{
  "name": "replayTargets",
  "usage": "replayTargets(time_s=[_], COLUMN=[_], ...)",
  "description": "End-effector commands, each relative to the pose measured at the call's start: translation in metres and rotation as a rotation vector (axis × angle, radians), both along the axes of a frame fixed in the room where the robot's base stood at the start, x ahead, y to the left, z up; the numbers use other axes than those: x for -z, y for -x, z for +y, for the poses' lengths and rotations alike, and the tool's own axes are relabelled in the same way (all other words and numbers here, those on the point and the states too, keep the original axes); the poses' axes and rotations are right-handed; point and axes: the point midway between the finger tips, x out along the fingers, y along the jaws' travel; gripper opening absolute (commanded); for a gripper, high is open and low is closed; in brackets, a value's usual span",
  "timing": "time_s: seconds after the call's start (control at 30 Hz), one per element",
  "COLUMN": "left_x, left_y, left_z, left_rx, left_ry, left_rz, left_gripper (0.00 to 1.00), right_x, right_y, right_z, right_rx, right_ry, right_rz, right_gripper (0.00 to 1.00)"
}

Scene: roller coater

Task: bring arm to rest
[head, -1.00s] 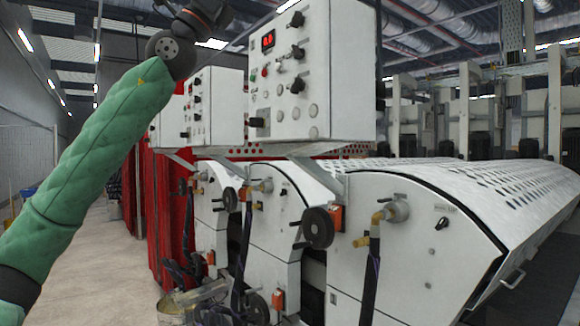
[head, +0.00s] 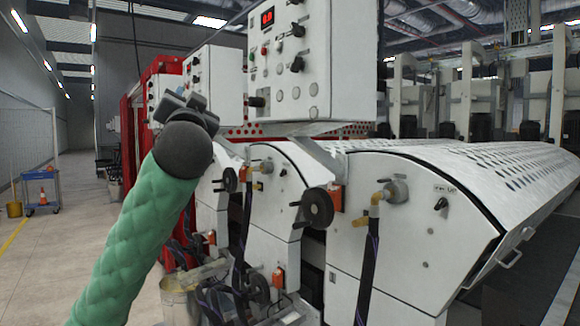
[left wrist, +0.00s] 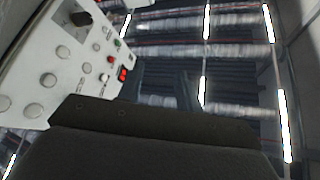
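My left arm, in a green padded sleeve, comes up from the bottom left in the head view. My left gripper (head: 187,108) is at its end, raised in front of the machine's control boxes and partly hidden by the dark wrist. In the left wrist view two dark fingers (left wrist: 157,78) stand apart beyond the gripper's dark body, with nothing seen between them. That view looks up past a white control panel (left wrist: 62,55) to the ceiling lights. My right arm and gripper are in neither view.
A white control box (head: 318,65) with knobs stands right of my left gripper. Below are machine housings (head: 400,245) with black handwheels (head: 317,207) and hoses. A bucket (head: 178,298) stands on the floor. A blue cart (head: 40,190) is far left; the aisle between is clear.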

Motion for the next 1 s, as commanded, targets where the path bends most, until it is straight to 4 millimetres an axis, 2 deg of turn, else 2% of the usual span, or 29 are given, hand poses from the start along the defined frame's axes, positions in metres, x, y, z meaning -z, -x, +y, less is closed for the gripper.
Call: replayTargets(time_s=[0.03, 0.1, 0.3, 0.47, 0.7, 1.0], left_x=[0.028, 0.063, 0.159, 0.232, 0.334, 0.446], left_y=[-0.007, -0.014, -0.024, -0.023, -0.009, 0.023], left_z=[-0.003, -0.006, -0.015, -0.024, -0.035, -0.048], left_rx=[0.024, 0.052, 0.125, 0.176, 0.243, 0.313], left_ry=[0.022, 0.053, 0.124, 0.171, 0.232, 0.309], left_rz=[0.060, 0.138, 0.343, 0.492, 0.685, 0.877], left_gripper=[0.35, 0.35, 0.35, 0.35, 0.35, 0.35], right_x=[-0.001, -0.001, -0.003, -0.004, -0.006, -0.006], right_y=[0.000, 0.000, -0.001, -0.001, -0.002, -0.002], right_z=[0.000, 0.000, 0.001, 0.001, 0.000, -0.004], right_rx=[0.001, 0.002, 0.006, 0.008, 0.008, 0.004], right_ry=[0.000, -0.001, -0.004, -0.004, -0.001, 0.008], right_rz=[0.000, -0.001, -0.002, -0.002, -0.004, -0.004], right_gripper=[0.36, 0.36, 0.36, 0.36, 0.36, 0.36])
